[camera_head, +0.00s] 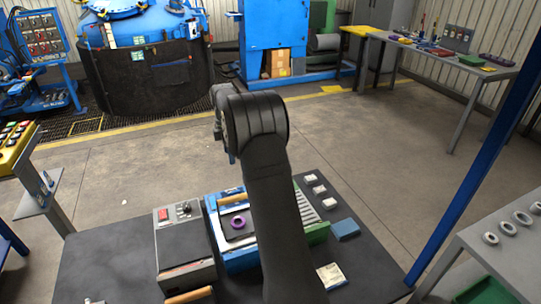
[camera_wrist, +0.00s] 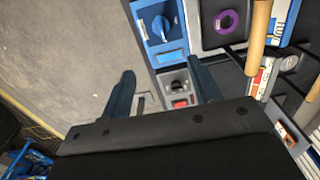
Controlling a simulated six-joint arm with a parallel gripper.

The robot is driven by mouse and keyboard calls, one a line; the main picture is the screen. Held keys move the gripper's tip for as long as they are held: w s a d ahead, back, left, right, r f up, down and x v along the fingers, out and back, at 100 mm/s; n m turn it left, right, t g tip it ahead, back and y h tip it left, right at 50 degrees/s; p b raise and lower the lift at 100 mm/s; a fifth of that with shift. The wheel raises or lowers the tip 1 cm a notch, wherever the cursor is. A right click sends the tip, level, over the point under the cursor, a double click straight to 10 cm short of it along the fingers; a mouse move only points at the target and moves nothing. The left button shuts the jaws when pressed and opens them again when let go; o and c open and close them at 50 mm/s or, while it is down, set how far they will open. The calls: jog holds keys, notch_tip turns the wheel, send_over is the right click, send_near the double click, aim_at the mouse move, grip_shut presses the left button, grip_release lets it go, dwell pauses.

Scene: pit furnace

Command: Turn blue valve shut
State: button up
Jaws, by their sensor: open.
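The blue valve (camera_wrist: 162,27) is a round blue knob on a blue panel with a label below it, near the top middle of the wrist view. I cannot make it out clearly in the head view. My gripper (camera_wrist: 162,68) is open in the wrist view, with two dark fingers spread apart and nothing between them. The valve appears beyond the fingertips, apart from both fingers. In the head view my arm hides most of the gripper.
A grey control box (camera_head: 183,245) with a red button and dark knob stands on the dark bench. It shows near the right finger (camera_wrist: 178,90). A purple ring (camera_wrist: 227,22) and a wooden handle (camera_wrist: 258,35) lie right of the valve. Open floor (camera_wrist: 50,50) is at left.

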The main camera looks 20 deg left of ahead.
jog(key=m, duration=3.3)
send_near(234, 192)
notch_tip(234, 192, down, 10)
jog(key=shift+r, duration=0.1)
jog(key=shift+w, duration=0.1)
jog(key=shift+c, duration=0.3)
jog(key=c, duration=0.9)
